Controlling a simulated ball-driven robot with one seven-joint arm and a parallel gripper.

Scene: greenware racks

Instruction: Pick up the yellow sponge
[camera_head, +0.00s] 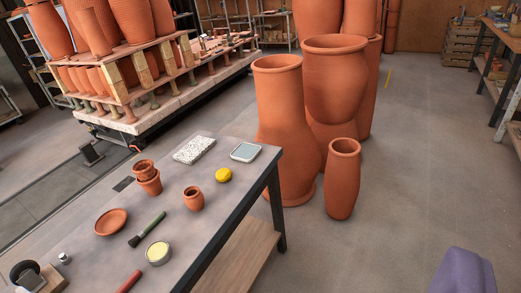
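The yellow sponge (223,175) is a small rounded yellow piece. It lies on the grey-topped worktable (215,230), near the table's far right corner. A grey-lidded shallow box (245,152) lies just behind it, and a small clay pot (193,199) stands to its front left. Nothing covers the sponge. A round tin (158,252) with pale yellow content stands nearer on the same table. No gripper fingers can be made out in this view.
Tall clay jars (280,130) and a smaller vase (343,180) stand on the floor right of the table. A speckled slab (194,150), clay dish (111,221) and brush (147,229) lie on the tabletop. A purple shape (463,273) fills the lower right corner. Floor between is clear.

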